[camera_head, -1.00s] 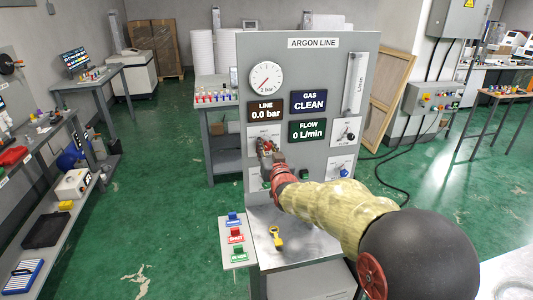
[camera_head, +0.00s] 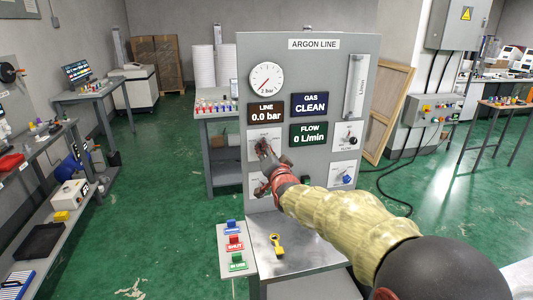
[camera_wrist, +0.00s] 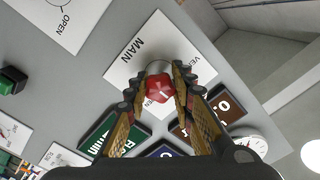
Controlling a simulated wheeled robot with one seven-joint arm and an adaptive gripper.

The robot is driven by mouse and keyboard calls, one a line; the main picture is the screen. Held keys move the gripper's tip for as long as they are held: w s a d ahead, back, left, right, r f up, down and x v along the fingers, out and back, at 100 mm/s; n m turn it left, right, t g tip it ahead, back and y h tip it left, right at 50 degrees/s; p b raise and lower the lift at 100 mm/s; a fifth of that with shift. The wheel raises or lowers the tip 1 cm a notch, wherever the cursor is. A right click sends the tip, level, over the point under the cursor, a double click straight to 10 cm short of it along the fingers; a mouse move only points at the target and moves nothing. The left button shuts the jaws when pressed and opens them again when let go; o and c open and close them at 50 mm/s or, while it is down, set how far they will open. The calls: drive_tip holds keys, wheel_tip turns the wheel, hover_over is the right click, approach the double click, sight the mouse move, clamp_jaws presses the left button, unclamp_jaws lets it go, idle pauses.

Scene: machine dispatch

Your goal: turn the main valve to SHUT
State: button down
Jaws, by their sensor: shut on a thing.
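The main valve's red knob (camera_wrist: 160,88) sits on a white plate (camera_wrist: 128,76) marked MAIN in the wrist view. My gripper (camera_wrist: 162,84) has its two fingers around this knob, one on each side, and is shut on it. In the head view, my gripper (camera_head: 264,148) is at the upper-left plate (camera_head: 254,144) of the grey ARGON LINE panel (camera_head: 325,62). The gripper hides most of this valve there. The knob's pointing direction and part of the plate's lettering cannot be read.
The gauge (camera_head: 266,78) has its needle low, and the line display (camera_head: 266,111) reads 0.0 bar. Other valve plates lie close by, including a black-knobbed one (camera_head: 351,142) and a blue-knobbed one (camera_head: 347,180). A yellow key-like item (camera_head: 276,243) and a red SHUT tag (camera_head: 235,243) lie below.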

idle(0.4)
drive_tip(key=c, duration=1.5)
unclamp_jaws()
drive_tip(key=v, duration=1.2)
